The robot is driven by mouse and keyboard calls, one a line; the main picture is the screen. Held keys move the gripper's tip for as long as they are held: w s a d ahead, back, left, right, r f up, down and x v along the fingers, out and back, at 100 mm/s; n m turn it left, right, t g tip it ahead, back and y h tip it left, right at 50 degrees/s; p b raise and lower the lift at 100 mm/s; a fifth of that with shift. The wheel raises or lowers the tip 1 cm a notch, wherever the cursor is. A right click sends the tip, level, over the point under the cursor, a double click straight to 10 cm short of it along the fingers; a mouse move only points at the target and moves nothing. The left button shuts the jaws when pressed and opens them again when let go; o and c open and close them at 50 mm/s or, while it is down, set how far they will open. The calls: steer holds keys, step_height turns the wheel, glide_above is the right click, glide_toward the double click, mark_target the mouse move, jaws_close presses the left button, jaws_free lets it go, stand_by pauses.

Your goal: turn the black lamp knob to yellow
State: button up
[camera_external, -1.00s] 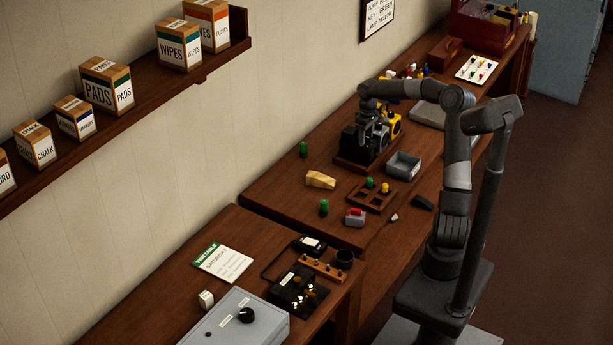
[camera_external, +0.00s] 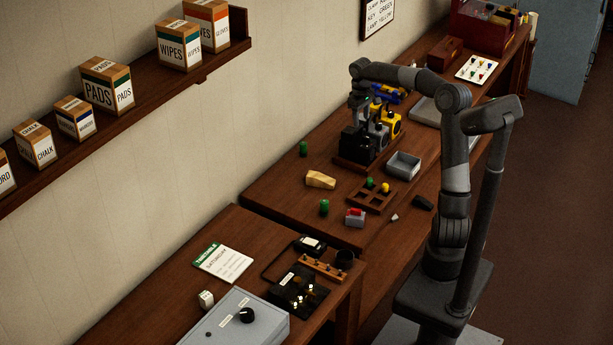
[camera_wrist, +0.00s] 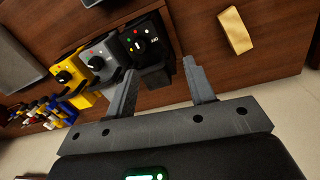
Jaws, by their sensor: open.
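The black lamp (camera_external: 355,146) is the nearest of three boxes standing in a row on the bench. Its knob (camera_wrist: 138,47) shows in the wrist view, with small coloured dots around it. The knob's pointer is too small to read surely. My gripper (camera_wrist: 159,72) is open and empty, with its fingers apart below the black lamp in that view. In the outside view my gripper (camera_external: 360,101) hangs above the black lamp, apart from it.
A grey box (camera_wrist: 107,56) and a yellow box (camera_wrist: 70,74), each with a black knob, stand beside the black lamp. A grey tray (camera_external: 404,164) and a wooden wedge (camera_external: 320,180) lie nearby. Several coloured items (camera_wrist: 40,113) stand beyond the yellow box.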

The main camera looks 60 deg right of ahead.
steer(key=s+a+r, duration=0.1)
steer(key=s+a, duration=0.3)
steer(key=a, duration=0.3)
steer(key=s+a+r+t+h, duration=0.1)
steer(key=s+a, duration=0.2)
steer(key=a, duration=0.4)
steer(key=s+a+r+n+t+h, duration=0.1)
steer(key=s+a, duration=0.3)
steer(key=a, duration=0.3)
steer(key=shift+s+r, duration=0.3)
steer(key=shift+r, duration=0.05)
steer(key=m+g+y, duration=0.2)
steer(key=y, duration=0.1)
glide_above(366, 137)
step_height(366, 137, down, 5)
step_height(366, 137, down, 10)
steer(key=shift+d+f, duration=0.1)
steer(key=shift+c, duration=0.3)
steer(key=c, duration=0.9)
